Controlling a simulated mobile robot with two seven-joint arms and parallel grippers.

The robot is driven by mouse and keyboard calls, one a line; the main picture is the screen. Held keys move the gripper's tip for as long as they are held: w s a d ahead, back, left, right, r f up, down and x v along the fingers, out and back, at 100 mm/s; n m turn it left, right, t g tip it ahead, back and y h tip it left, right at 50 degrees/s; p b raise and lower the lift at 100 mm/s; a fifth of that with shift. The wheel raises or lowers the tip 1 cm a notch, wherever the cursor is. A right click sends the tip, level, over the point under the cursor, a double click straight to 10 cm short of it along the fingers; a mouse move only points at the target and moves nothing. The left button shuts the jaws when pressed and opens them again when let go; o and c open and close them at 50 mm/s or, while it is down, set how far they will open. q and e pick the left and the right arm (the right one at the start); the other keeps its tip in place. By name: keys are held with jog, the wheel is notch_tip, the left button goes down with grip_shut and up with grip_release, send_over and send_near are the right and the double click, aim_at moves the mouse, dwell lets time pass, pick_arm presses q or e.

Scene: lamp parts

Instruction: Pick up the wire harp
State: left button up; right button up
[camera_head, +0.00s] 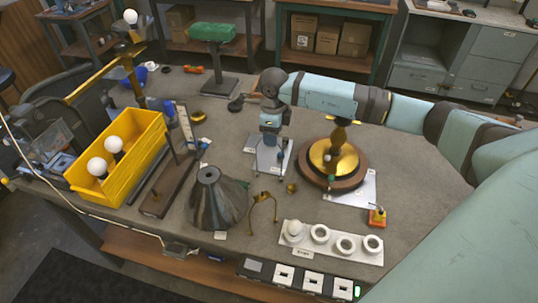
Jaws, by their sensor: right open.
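The wire harp (264,203) is a thin brass-coloured wire arch on the grey workbench (400,215), between the dark lampshade and the white socket tray. My right gripper (269,160) comes in from the right and points down over the bench, behind the harp and apart from it. It is open, with nothing seen between its fingers. My left gripper is not in view.
The dark conical shade (217,203) stands close left of the harp. The white tray (330,245) with several round pieces lies at front right. A brass and wood lamp base (333,168) stands right of my gripper. A yellow bin (122,160) holds white bulbs.

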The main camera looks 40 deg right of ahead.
jog(key=shift+f, duration=1.1)
grip_shut()
jog(key=shift+r, duration=0.15)
